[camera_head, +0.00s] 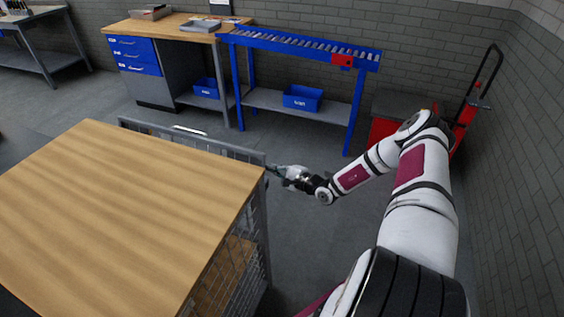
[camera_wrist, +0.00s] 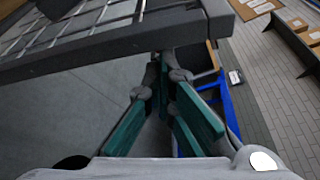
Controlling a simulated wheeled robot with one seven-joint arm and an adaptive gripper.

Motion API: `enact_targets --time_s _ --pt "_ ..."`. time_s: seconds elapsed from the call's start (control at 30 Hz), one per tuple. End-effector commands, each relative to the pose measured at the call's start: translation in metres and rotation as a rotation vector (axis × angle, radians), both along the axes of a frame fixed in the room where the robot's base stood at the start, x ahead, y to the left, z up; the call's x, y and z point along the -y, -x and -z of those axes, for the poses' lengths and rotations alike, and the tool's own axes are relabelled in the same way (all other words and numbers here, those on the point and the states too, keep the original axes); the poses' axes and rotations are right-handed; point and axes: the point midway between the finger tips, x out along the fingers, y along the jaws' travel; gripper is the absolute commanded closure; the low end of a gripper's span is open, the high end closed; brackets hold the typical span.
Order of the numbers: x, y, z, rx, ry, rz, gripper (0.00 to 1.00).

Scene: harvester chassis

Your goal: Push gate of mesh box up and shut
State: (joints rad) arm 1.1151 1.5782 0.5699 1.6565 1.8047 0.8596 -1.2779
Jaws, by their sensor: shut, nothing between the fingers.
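The mesh box (camera_head: 258,228) stands at the left in the head view, with grey wire mesh sides and a flat wooden top (camera_head: 120,205). A grey framed mesh gate (camera_head: 190,139) shows along the box's far edge. In the wrist view the gate's thick dark frame (camera_wrist: 120,42) crosses the upper left, with mesh beyond it. My gripper (camera_head: 274,169) is at the right end of the gate, beside the box's far right corner. In the wrist view its green-padded fingers (camera_wrist: 163,58) are shut and empty, with tips close to the frame. I cannot tell whether they touch it.
A blue roller conveyor (camera_head: 300,45) with a blue bin (camera_head: 302,98) below stands behind. A workbench (camera_head: 170,27) with blue drawers is at the back left. A red hand truck (camera_head: 468,112) and a brick wall (camera_head: 520,150) are at the right. Grey floor lies between.

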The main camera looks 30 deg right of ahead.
Motion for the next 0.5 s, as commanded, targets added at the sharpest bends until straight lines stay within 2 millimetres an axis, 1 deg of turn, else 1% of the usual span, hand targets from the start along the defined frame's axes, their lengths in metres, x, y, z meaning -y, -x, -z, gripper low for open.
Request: enact_targets --time_s 0.03,0.2,0.33,0.5 --pt "-0.009 0.009 -0.008 0.001 -0.003 -0.004 1.00" --pt "-0.025 0.020 -0.012 0.000 -0.001 -0.003 1.00" --pt "-0.034 0.026 -0.012 0.000 -0.002 -0.001 1.00" --pt "-0.040 0.030 -0.013 0.000 0.000 -0.001 1.00"
